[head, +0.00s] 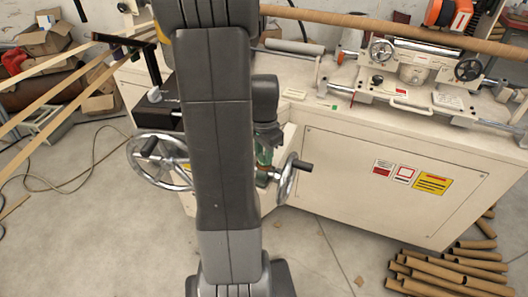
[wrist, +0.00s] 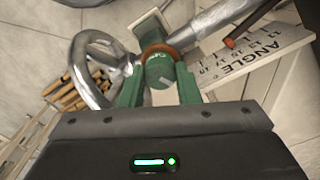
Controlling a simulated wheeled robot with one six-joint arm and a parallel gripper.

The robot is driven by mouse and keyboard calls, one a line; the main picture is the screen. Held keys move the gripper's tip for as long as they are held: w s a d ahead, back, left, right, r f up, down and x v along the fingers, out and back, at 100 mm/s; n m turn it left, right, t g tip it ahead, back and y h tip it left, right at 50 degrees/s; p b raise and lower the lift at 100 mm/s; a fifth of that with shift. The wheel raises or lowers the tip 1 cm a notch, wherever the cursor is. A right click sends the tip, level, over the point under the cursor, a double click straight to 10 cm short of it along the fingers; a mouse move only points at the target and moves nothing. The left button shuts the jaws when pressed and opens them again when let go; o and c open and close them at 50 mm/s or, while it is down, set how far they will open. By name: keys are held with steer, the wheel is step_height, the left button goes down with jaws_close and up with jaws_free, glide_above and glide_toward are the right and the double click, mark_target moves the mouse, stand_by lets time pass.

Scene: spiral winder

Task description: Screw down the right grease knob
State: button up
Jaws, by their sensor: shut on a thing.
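The right grease knob (wrist: 160,72) is a short green cylinder with light lettering, with an orange-brown ring at its far side. It shows in the middle of the wrist view. My gripper (wrist: 159,68) has its two green fingers on either side of the knob, closed on it. In the head view my gripper (head: 264,162) is partly hidden behind my arm, close to the right handwheel. I cannot make out the knob in the head view, and its thread is hidden.
A right handwheel (head: 287,179) stands just beside my gripper, and a left handwheel (head: 147,165) is left of my arm. The wrist view shows an angle scale plate (wrist: 250,58). The cream machine cabinet (head: 340,180) is behind. Cardboard tubes (head: 440,275) lie on the floor at right.

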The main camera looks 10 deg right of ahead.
steer(key=shift+m, duration=0.9)
steer(key=o, duration=0.7)
step_height(320, 180, up, 14)
steer(key=p, duration=0.1)
steer(key=shift+f, duration=0.2)
step_height(320, 180, down, 14)
steer(key=shift+r+b, duration=0.15)
steer(key=shift+b, duration=0.3)
